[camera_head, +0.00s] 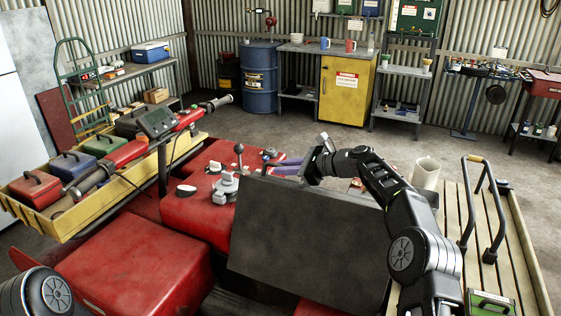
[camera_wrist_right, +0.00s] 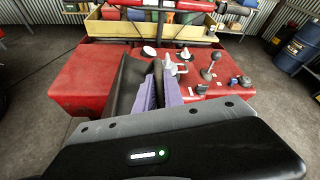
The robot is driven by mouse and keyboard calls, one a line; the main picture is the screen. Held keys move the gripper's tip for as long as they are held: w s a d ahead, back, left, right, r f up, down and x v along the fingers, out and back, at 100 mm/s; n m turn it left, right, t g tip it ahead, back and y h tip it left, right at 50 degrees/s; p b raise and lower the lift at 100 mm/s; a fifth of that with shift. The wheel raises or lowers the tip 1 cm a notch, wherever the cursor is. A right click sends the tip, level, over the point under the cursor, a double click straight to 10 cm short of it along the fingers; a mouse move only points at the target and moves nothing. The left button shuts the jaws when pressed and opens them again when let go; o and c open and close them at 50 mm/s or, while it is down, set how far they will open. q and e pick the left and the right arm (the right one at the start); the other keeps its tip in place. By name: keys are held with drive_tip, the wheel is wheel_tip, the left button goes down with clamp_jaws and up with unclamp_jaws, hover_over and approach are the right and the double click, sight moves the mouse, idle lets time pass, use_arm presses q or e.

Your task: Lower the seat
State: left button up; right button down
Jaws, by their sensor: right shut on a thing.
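The seat (camera_head: 308,232) is a dark grey flat panel, standing raised and tilted above the red body (camera_head: 190,205) of the quad. My right gripper (camera_head: 284,167), with purple fingers, is at its upper edge. In the right wrist view, the purple fingers (camera_wrist_right: 160,82) are shut at the dark seat (camera_wrist_right: 132,82), which shows mostly edge-on beside them. Just where the fingers meet the edge is partly hidden. Part of my left arm shows at the lower left of the head view, but its gripper is out of view.
Levers and knobs, including a black-knobbed lever (camera_head: 239,150), stand on the red body beyond the seat. A yellow front rack (camera_head: 105,185) holds small cases. A slatted rear rack (camera_head: 508,235) carries a black bar with a yellow grip and a white container (camera_head: 425,174).

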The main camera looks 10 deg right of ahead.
drive_tip(key=shift+w+d+f+p, duration=0.15)
drive_tip(key=shift+w+d+p, duration=0.15)
drive_tip(key=shift+w+d, duration=0.1)
drive_tip(key=c, duration=1.7)
unclamp_jaws()
drive_tip(key=shift+s+d+b, duration=0.35)
drive_tip(key=shift+d+b, duration=0.1)
drive_tip(key=shift+b, duration=0.05)
drive_tip(key=b+v, duration=0.2)
drive_tip(key=v, duration=0.4)
drive_tip(key=shift+d+r, duration=0.1)
drive_tip(key=shift+r, duration=0.15)
drive_tip(key=shift+s+d+r, duration=0.1)
drive_tip(key=shift+s+d, duration=0.05)
drive_tip(key=shift+s, duration=0.05)
